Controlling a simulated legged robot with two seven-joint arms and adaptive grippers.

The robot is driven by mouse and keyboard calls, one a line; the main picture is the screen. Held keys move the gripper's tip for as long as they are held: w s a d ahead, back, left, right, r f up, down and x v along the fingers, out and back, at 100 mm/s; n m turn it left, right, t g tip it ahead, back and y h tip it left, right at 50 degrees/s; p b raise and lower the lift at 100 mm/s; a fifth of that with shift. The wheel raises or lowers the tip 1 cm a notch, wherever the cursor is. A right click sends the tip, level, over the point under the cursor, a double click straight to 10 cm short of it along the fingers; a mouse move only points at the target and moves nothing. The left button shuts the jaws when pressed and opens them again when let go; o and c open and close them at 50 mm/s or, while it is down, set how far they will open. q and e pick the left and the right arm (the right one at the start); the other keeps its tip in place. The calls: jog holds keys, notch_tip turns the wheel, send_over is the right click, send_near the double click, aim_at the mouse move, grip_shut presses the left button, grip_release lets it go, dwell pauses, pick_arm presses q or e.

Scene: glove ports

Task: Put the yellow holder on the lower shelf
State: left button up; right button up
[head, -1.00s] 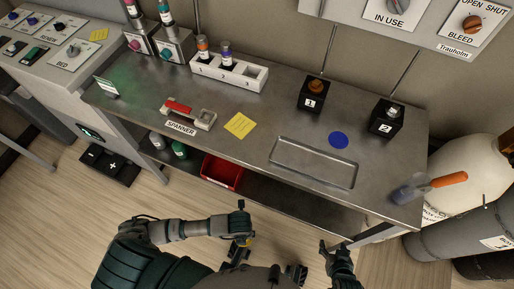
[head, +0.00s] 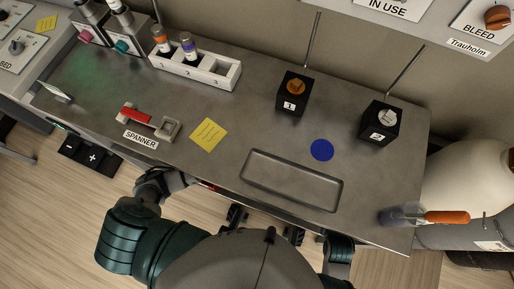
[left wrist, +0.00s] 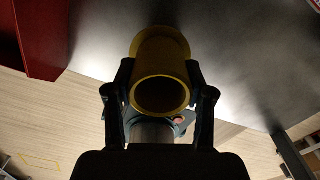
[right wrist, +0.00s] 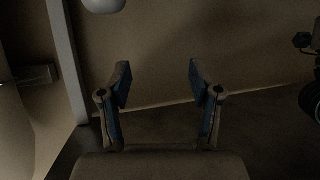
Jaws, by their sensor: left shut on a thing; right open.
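The yellow holder (left wrist: 160,75) is a hollow, ring-ended cylinder in the left wrist view. My left gripper (left wrist: 160,90) is shut on it, one finger on each side. The grey lower shelf (left wrist: 240,50) fills the upper part of that view, behind the holder; I cannot tell whether they touch. In the head view my left forearm reaches under the bench's front edge, and the left gripper, the holder and most of the shelf are hidden. My right gripper (right wrist: 160,85) is open and empty in the right wrist view.
A red bin (left wrist: 40,40) is beside the holder, at the left of the left wrist view. The benchtop (head: 240,120) above carries a spanner (head: 150,122), a white rack (head: 195,68) and two black blocks. A grey leg (left wrist: 290,150) stands at lower right.

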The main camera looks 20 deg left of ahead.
pick_arm(q)
jog(key=w, duration=0.4)
jog(key=shift+w+a+f+b, duration=0.2)
jog(key=shift+f+b, duration=0.1)
jog(key=shift+b, duration=0.1)
jog(key=shift+w+f, duration=0.1)
jog(key=shift+f, duration=0.05)
notch_tip(320, 180, down, 3)
jog(key=shift+d+b, duration=0.15)
jog(key=shift+b, duration=0.65)
jog(key=shift+d, duration=0.1)
pick_arm(e)
notch_tip(320, 180, up, 7)
jog(key=w+a+t+y, duration=0.1)
jog(key=w+a+t, duration=0.1)
jog(key=t, duration=0.3)
jog(key=shift+w+t+y, duration=0.25)
jog(key=shift+t+y, duration=0.05)
pick_arm(q)
jog(key=o, duration=0.8)
jog(key=shift+f, duration=0.1)
jog(key=shift+c, duration=0.2)
jog(key=o, duration=0.4)
pick_arm(e)
jog(key=shift+w+a, duration=0.1)
jog(key=shift+a, duration=0.1)
